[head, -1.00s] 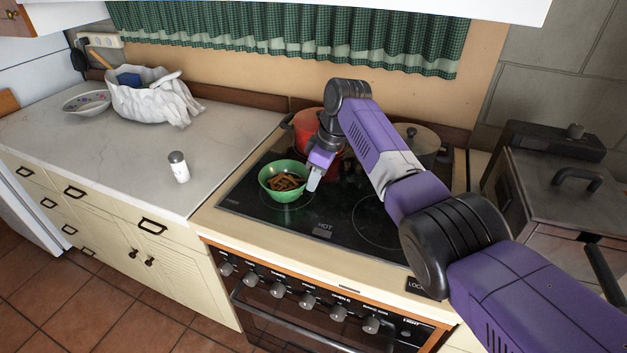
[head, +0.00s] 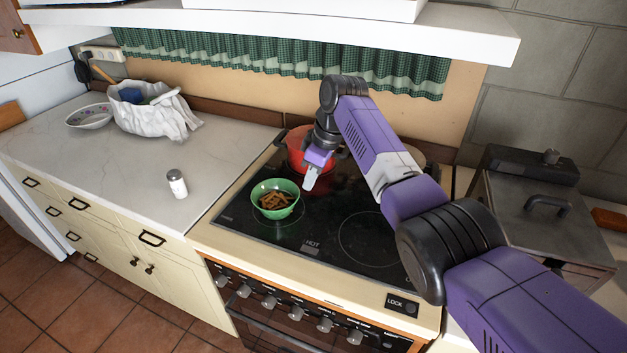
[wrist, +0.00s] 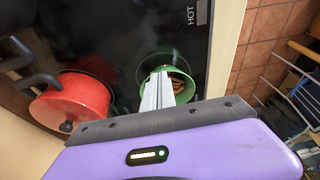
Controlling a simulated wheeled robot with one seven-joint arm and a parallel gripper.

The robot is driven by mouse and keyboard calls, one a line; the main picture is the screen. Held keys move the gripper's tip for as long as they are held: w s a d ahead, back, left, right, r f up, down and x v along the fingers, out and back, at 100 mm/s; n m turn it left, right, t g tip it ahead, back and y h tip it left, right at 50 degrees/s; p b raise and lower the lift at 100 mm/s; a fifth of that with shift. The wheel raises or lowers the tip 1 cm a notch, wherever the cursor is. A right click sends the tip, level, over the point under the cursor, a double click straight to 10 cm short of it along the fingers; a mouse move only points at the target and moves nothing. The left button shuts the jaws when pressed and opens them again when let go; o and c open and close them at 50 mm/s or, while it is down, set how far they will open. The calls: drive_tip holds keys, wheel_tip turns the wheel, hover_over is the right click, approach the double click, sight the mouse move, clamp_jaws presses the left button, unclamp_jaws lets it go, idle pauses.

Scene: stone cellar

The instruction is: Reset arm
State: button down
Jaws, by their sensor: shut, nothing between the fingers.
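My gripper (head: 310,183) is shut and empty above the black stove top, just right of the green bowl in the head view. My purple arm reaches in from the right. In the wrist view, my closed fingers (wrist: 158,92) overlap the green bowl (wrist: 183,72) and hide part of it. The green bowl (head: 287,211) stands on the stove and holds brown strips of food (head: 273,200).
A red pot (head: 297,160) stands behind my gripper, also in the wrist view (wrist: 75,100). A second pot is mostly hidden by my arm. A white shaker (head: 177,184) stands on the left counter (head: 100,165). A white shelf (head: 440,30) overhangs the stove.

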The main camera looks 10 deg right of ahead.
drive_tip(key=w+a+r+m+t, duration=0.1)
drive_tip(key=w+r+m+t, duration=0.3)
drive_tip(key=w+r+t, duration=0.4)
drive_tip(key=s+d+f+m+t, duration=0.1)
drive_tip(key=s+f+m+t, duration=0.2)
drive_tip(key=s+f, duration=0.55)
drive_tip(key=s+d+f+m+t, duration=0.1)
drive_tip(key=s+f+m+t, duration=0.25)
drive_tip(key=s, duration=0.95)
drive_tip(key=s+d+g+h+b, duration=0.1)
drive_tip(key=s+d, duration=0.2)
drive_tip(key=s, duration=1.9)
drive_tip(key=s+d+r+h, duration=0.1)
drive_tip(key=s+d, duration=0.2)
drive_tip(key=s, duration=1.9)
drive_tip(key=shift+r+g+h+b, duration=0.25)
drive_tip(key=shift+g+h+b, duration=0.1)
drive_tip(key=shift+h+b, duration=0.05)
